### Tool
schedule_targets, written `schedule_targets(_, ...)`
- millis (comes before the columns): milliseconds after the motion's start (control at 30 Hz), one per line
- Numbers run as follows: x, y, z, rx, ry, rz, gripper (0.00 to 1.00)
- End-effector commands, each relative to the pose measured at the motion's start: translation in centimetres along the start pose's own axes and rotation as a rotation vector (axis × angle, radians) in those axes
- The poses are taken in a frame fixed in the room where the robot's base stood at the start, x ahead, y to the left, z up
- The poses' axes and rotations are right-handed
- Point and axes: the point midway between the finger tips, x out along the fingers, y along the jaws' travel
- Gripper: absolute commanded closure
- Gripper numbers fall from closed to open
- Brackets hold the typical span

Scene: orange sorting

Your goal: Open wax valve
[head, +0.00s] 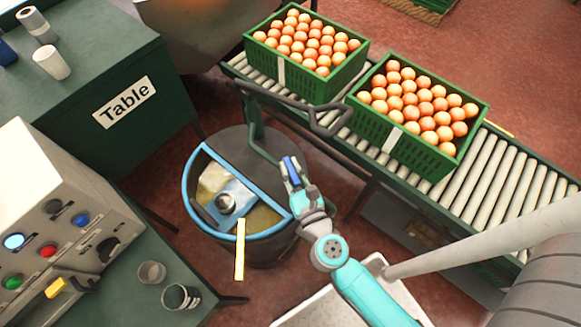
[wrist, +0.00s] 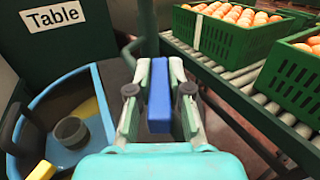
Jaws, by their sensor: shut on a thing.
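My gripper (head: 291,172) is over the right edge of the round wax tank (head: 188,190), beside a dark upright pipe. In the wrist view my gripper (wrist: 158,82) has a blue bar (wrist: 159,105) between its two fingers and is shut on it. The blue bar (head: 291,169) also shows in the head view and looks like the valve's handle. The fingers hide its sides, and its joint to the pipe is not clear. The tank has a blue rim and an open half with yellowish contents and a grey knob (head: 227,202).
A roller conveyor (head: 489,182) with two green crates of oranges (head: 340,88) (head: 390,148) runs along the right. A control panel (head: 60,225) and cups (head: 180,297) stand at the lower left. A dark green table (head: 75,85) is behind. A yellow bar (head: 240,250) crosses the tank's front.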

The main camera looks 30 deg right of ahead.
Motion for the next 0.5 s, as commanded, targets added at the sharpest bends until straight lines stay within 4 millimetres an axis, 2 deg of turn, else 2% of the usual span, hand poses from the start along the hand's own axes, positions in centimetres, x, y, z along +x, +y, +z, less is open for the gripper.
schedule_targets(500,0.05,0.0,0.06,-0.001,-0.002,0.098,1.0)
